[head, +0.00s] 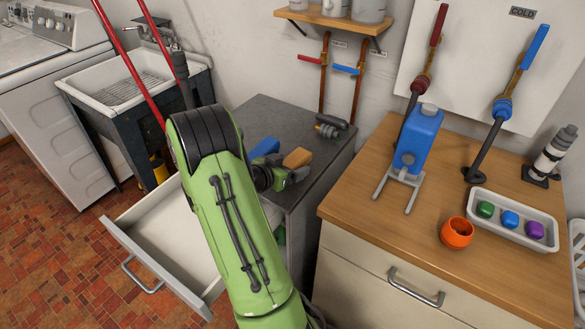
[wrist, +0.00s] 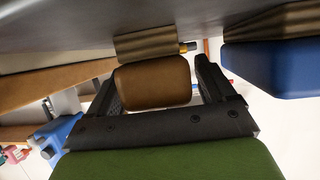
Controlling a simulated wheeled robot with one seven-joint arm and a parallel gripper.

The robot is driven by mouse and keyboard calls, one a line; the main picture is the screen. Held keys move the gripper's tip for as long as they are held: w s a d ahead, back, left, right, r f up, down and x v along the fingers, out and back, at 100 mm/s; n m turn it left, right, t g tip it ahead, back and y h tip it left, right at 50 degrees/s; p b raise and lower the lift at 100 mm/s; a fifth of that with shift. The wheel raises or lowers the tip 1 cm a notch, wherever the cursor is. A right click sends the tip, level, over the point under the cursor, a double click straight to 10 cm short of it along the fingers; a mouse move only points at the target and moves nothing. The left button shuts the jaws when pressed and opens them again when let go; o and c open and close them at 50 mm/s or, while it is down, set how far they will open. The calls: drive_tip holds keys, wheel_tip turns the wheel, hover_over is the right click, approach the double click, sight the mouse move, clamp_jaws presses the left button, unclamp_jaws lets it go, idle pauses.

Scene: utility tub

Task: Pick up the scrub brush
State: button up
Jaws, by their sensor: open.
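A scrub brush with a brown wooden-looking back (head: 297,157) lies on the grey counter. In the wrist view its brown block (wrist: 153,84) and ridged tan bristles (wrist: 145,44) show, bristles toward the counter. My gripper (wrist: 156,76) is open, with one dark finger on each side of the brown block; a gap shows at the right finger, and contact at the left cannot be told. In the head view my gripper (head: 287,176) is beside the brush, partly hidden by my arm. A blue brush-like block (head: 265,148) lies to the left; it also shows in the wrist view (wrist: 272,66).
A dark fitting (head: 328,126) lies farther back on the grey counter (head: 275,112). An open drawer (head: 130,249) juts out at left below my arm. The wooden counter (head: 400,228) at right holds a blue bottle (head: 420,135), an orange pot (head: 457,234) and a tray (head: 543,222).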

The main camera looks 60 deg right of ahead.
drive_tip(key=c, duration=1.1)
